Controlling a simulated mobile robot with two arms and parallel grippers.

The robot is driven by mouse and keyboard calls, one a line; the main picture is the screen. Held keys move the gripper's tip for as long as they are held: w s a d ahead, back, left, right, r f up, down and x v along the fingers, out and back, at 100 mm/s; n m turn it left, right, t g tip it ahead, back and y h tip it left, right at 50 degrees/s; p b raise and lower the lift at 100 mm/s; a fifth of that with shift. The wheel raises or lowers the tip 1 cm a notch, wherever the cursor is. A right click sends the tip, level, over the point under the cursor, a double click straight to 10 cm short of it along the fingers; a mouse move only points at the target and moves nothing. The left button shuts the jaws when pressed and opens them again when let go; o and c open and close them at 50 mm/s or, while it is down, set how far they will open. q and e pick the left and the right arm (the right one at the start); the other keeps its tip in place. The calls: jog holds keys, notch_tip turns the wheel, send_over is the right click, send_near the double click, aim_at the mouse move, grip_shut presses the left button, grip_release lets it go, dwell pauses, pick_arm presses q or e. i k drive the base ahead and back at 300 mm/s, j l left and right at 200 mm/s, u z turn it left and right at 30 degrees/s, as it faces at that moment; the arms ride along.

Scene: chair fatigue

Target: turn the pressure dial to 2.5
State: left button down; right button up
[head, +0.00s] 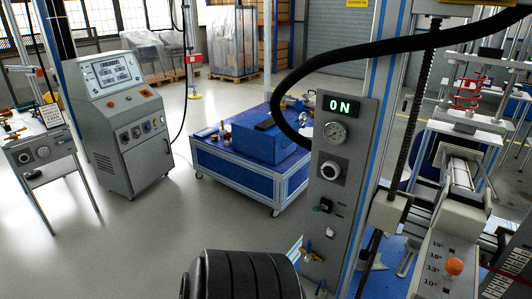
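The grey control panel (341,220) stands upright near the picture's centre, fixed to a blue-edged metal post. A small green switch (324,205) and a brass valve (308,252) sit lower on the panel. Neither of my grippers is in view.
A thick black hose (400,45) arches over the panel. A black ribbed cylinder (240,275) rises at the bottom. A blue workbench (245,170) stands behind the panel. A grey console (126,125) stands at left. An orange knob (454,267) is at lower right. Open floor lies at left.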

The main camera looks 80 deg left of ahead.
aim_at(330, 171)
jog(key=k+j+u, duration=0.1)
jog(key=u, duration=1.8)
